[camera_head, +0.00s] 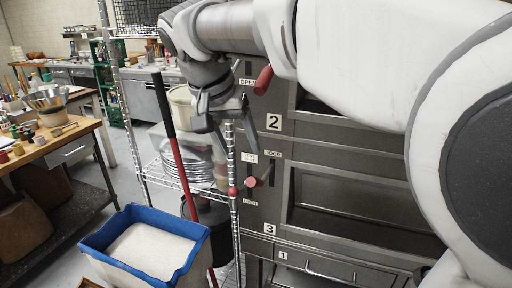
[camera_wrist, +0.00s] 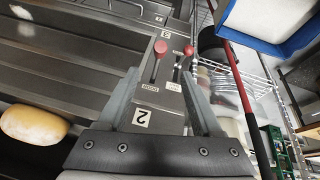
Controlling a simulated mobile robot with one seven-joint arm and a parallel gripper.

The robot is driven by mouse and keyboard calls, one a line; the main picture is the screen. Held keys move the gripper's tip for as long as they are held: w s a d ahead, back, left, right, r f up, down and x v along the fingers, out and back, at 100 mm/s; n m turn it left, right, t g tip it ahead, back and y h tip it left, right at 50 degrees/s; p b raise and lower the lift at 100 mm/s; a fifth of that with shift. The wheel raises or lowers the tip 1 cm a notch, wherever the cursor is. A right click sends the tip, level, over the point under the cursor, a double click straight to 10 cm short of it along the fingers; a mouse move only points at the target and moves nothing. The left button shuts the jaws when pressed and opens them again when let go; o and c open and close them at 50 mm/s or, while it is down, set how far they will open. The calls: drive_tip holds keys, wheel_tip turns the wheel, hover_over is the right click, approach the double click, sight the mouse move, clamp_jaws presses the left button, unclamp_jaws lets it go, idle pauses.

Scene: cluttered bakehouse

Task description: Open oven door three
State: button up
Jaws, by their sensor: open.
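The oven front has a plate marked 3 (camera_head: 269,229), also in the wrist view (camera_wrist: 166,34), and a plate marked 2 (camera_head: 273,122) above it. Between them, beside a wide dark panel (camera_head: 350,190), is a control strip with a DOOR label (camera_head: 272,154). A lever with a red knob (camera_head: 251,183) stands there. The upside-down wrist view shows two red knobs, one on a slotted lever (camera_wrist: 161,47) and one beside it (camera_wrist: 189,50). My gripper (camera_head: 222,118) is open and empty, left of the plate marked 2. In the wrist view its fingers (camera_wrist: 160,75) frame the strip without touching the knobs.
A wire rack (camera_head: 232,215) with stacked plates stands left of the oven. A blue-rimmed bin (camera_head: 90,245) of white powder and a red pole (camera_head: 180,165) stand before it. Another red lever (camera_head: 263,80) is above plate 2. A loaf (camera_wrist: 35,122) shows in a dark opening.

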sight(254, 182)
drive_tip(key=x, duration=1.4)
clamp_jaws()
idle(1.0)
